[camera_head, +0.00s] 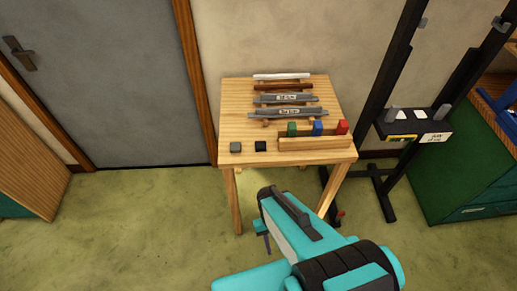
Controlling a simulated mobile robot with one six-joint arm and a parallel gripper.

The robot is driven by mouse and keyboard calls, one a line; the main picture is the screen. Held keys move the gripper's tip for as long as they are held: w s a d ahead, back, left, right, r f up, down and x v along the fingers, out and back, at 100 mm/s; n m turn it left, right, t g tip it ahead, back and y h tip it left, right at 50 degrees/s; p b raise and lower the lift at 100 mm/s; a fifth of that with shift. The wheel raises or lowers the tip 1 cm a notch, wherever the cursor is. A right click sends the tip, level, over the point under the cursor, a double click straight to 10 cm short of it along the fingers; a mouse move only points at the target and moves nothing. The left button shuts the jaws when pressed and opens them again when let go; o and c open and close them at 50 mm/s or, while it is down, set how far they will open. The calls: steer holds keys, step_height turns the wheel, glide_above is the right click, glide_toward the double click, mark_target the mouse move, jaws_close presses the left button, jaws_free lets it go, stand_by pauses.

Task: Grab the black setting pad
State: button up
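The black setting pad (260,146) is a small dark block on the front left part of the wooden table (235,110). A similar grey block (236,147) sits just left of it, with a small gap between them. My teal and dark gripper (268,222) is in front of the table, lower in the picture and apart from the pad. Its fingertips are not clearly shown, so I cannot tell whether it is open or shut.
A wooden rack (313,144) with green, blue and red blocks stands right of the pad. Labelled grey bars (287,98) and rods lie behind. A black easel (413,125) and a green cabinet (460,165) stand to the right. The floor at left is clear.

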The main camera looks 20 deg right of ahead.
step_height(320, 180, down, 12)
steer(key=b, duration=1)
steer(key=shift+s+r+b, duration=0.2)
steer(key=shift+b, duration=0.2)
steer(key=shift+o, duration=0.2)
steer(key=shift+d, duration=0.1)
